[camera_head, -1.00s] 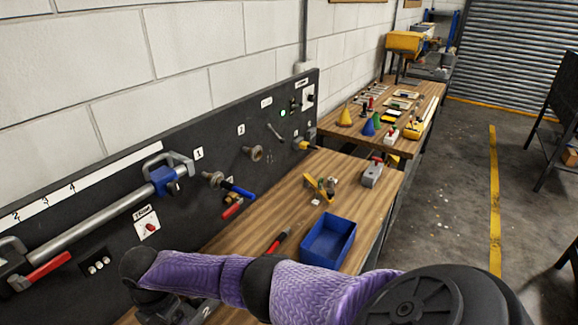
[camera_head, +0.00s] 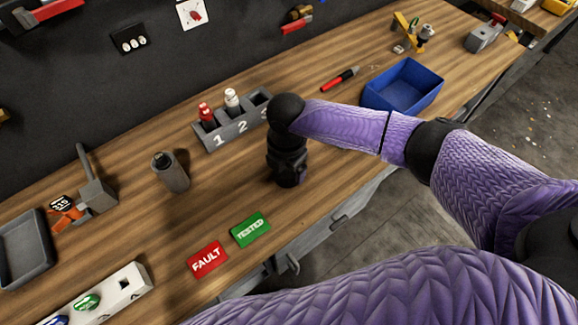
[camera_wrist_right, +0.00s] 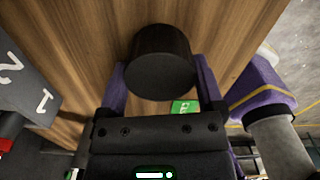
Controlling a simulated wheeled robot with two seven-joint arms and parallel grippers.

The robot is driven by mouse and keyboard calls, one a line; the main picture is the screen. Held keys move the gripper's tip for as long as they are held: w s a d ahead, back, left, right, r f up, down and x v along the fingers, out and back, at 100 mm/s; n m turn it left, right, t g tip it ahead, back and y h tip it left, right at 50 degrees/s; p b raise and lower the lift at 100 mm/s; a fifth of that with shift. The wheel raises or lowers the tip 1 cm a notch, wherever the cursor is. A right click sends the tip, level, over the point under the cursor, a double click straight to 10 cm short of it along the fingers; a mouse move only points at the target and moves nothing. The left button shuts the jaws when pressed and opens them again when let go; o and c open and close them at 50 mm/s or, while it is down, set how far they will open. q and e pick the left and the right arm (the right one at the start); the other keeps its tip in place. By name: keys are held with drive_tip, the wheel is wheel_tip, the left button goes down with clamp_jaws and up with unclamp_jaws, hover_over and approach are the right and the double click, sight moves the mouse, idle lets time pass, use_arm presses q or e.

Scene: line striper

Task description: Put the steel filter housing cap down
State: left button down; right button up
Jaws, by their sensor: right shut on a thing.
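My right gripper (camera_head: 288,177) points down over the front part of the wooden bench, right of the rack and above the green card. In the right wrist view its two fingers (camera_wrist_right: 160,88) are shut around a dark, round filter housing cap (camera_wrist_right: 160,62). In the head view the cap is hidden by the gripper, and I cannot tell whether it touches the bench. A dark grey cylinder (camera_head: 171,172) stands upright on the bench to the left. My left gripper is not in view.
A grey numbered rack (camera_head: 230,128) holds a red and a white bottle. A red FAULT card (camera_head: 207,259) and green TESTED card (camera_head: 250,230) lie near the front edge. Bare wood separates cylinder and gripper.

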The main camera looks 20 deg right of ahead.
drive_tip(key=shift+f, duration=0.2)
drive_tip(key=shift+f, duration=0.2)
drive_tip(key=o, duration=1.3)
wheel_tip(320, 180, up, 12)
drive_tip(key=p, duration=0.3)
drive_tip(key=shift+r, duration=0.25)
